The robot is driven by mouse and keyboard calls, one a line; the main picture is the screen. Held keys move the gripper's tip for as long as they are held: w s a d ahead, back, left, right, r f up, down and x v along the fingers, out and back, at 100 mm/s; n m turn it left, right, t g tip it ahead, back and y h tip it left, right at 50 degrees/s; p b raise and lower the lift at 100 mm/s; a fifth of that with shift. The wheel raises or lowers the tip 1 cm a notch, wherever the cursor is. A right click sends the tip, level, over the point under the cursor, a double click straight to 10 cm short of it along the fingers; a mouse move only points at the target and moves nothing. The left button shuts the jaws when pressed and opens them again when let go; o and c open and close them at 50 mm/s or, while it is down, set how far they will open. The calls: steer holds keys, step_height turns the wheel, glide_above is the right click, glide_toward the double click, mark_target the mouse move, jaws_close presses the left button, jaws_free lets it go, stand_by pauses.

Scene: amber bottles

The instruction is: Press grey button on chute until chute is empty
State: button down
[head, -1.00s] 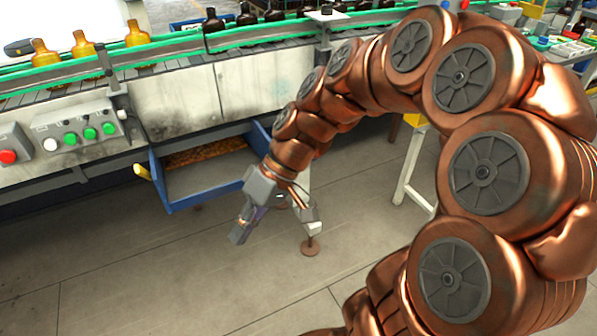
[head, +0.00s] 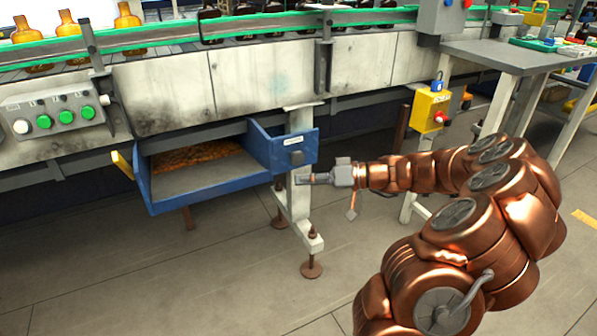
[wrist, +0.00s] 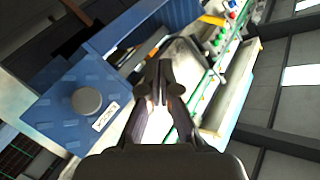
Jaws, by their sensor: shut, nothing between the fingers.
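The blue chute (head: 165,200) hangs below the conveyor in the head view, with brownish-amber material (head: 195,156) lying at its back; its front floor looks bare. The grey button (head: 296,157) is on the blue panel at the chute's right end, beside a small white label. The round grey button also shows at the left of the wrist view (wrist: 87,101). My gripper (head: 300,179) is shut and empty, pointing left, just below and right of the button in the head view. In the wrist view its fingertips (wrist: 160,85) lie right of the button. I cannot tell any contact.
A control box with green and white buttons (head: 66,118) is at the left. Amber bottles (head: 70,28) stand on the conveyor. A yellow box with a red button (head: 431,110) hangs by the grey table (head: 490,58). A support leg (head: 300,215) stands behind my gripper.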

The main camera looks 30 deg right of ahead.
mark_target(296, 157)
steer(key=d+f+m+t+h+b, duration=0.1)
steer(key=d+f+t, duration=0.1)
steer(key=d, duration=0.3)
steer(key=shift+d+f, duration=0.4)
steer(key=shift+f, duration=0.25)
steer(key=w+p, duration=0.2)
steer(key=w, duration=0.6)
steer(key=shift+w+d, duration=0.3)
steer(key=shift+w, duration=0.1)
steer(key=shift+w, duration=0.2)
stand_by(0.8)
steer(key=shift+w+d+b, duration=0.1)
steer(key=shift+w+b, duration=0.15)
steer(key=shift+b, duration=0.25)
